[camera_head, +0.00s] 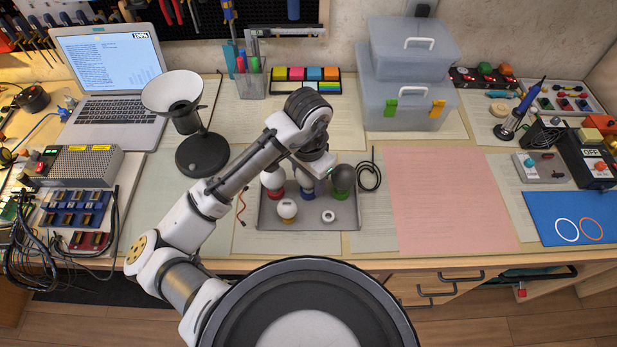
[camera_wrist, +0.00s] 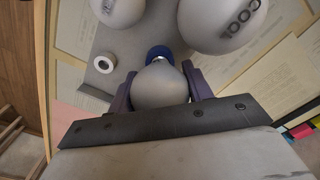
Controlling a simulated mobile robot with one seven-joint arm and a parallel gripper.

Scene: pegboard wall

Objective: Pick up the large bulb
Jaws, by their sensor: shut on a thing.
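My gripper (camera_wrist: 158,85) is shut on a pale rounded bulb (camera_wrist: 162,84) with a blue base, its fingers on either side. In the head view, the blue base (camera_head: 307,192) shows below my gripper, over the grey tray (camera_head: 345,222). In the wrist view, a big bulb marked COOL (camera_wrist: 222,20) is at the top, and another pale bulb (camera_wrist: 118,10) is cut off beside it. In the head view, a white bulb with a red base (camera_head: 272,180), a smaller one with a yellow base (camera_head: 287,209) and a dark bulb with a green base (camera_head: 343,180) stand in the tray.
A white ring (camera_head: 328,216) lies in the tray. A black desk lamp (camera_head: 200,152) stands to the left, near a laptop (camera_head: 110,90). Clear storage boxes (camera_head: 405,95) stand behind. A black cable coil (camera_head: 368,176) lies at right. The pink sheet (camera_head: 450,200) is clear.

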